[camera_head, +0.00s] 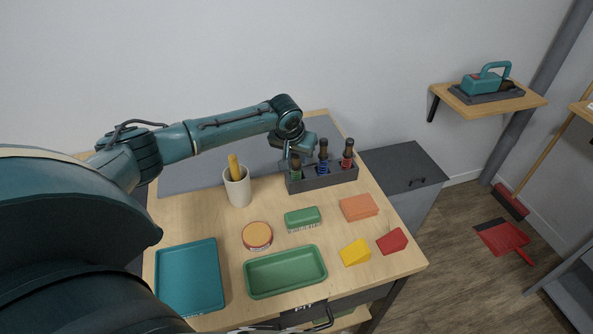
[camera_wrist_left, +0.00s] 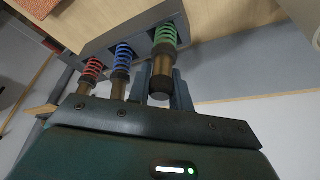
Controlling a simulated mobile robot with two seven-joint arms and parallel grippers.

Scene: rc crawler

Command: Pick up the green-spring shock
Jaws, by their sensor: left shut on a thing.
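The green-spring shock (camera_head: 296,171) stands upright in the left slot of a dark grey rack (camera_head: 322,181) at the back right of the workbench. Its green coil (camera_wrist_left: 166,37) and dark, brownish top show in the left wrist view. My left gripper (camera_head: 293,157) reaches over the rack from the left. In the left wrist view its fingers (camera_wrist_left: 162,92) are closed around the shock's top, and the coil's lower end still sits in the rack. A blue-spring shock (camera_head: 323,160) and a red-spring shock (camera_head: 347,157) stand beside it. My right gripper is out of view.
A cream cup (camera_head: 238,190) with a yellow-handled tool stands left of the rack. In front are a green brush (camera_head: 302,218), an orange block (camera_head: 358,207), a round tin (camera_head: 257,236), a green tray (camera_head: 286,272) and a teal tray (camera_head: 189,278). Yellow and red blocks lie front right.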

